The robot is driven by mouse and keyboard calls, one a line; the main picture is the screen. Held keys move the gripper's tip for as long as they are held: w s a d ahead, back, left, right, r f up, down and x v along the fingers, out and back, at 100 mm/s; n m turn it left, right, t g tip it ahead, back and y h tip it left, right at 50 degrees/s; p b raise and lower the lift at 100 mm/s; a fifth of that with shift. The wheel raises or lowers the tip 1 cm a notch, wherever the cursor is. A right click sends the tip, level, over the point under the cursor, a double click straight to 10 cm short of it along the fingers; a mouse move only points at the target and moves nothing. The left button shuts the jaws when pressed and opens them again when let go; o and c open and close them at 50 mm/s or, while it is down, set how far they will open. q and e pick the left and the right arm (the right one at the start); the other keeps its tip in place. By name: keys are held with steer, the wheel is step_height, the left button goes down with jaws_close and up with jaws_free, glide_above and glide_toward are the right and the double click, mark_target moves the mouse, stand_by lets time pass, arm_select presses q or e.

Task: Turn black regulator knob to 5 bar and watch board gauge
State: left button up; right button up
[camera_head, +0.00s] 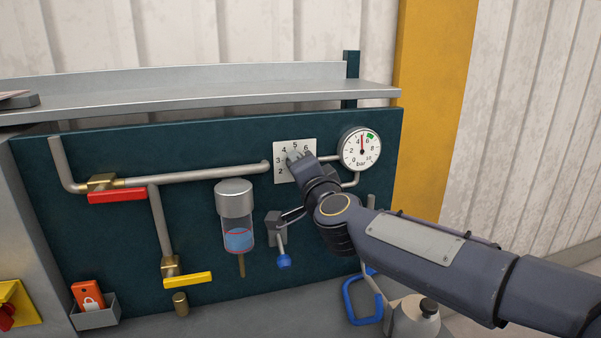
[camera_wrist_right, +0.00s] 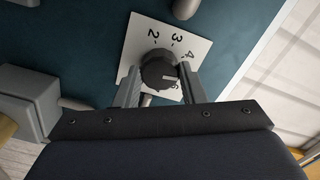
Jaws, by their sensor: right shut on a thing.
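The black regulator knob (camera_wrist_right: 157,72) sits on a white scale plate (camera_head: 290,174) on the dark teal board. My right gripper (camera_wrist_right: 158,86) is shut on the knob, one finger on each side. In the wrist view the knob's white mark points right, past the 4, toward the right finger. That finger hides part of the scale there. In the head view the right gripper (camera_head: 298,157) covers most of the knob. The round board gauge (camera_head: 360,149), marked in bar, has its red needle nearly straight up, between 4 and 6. My left gripper is out of view.
Pipes carry a red lever (camera_head: 117,196) and a yellow lever (camera_head: 188,279) at left. A filter bowl (camera_head: 236,205) and a blue-tipped lever (camera_head: 283,261) are below the plate. A metal shelf (camera_head: 200,88) runs above the board. An orange lock tag (camera_head: 88,296) sits lower left.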

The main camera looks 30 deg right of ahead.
steer(key=shift+m, duration=0.8)
steer(key=o, duration=1)
steer(key=v, duration=0.7)
steer(key=shift+s+p, duration=0.3)
steer(key=shift+s, duration=0.1)
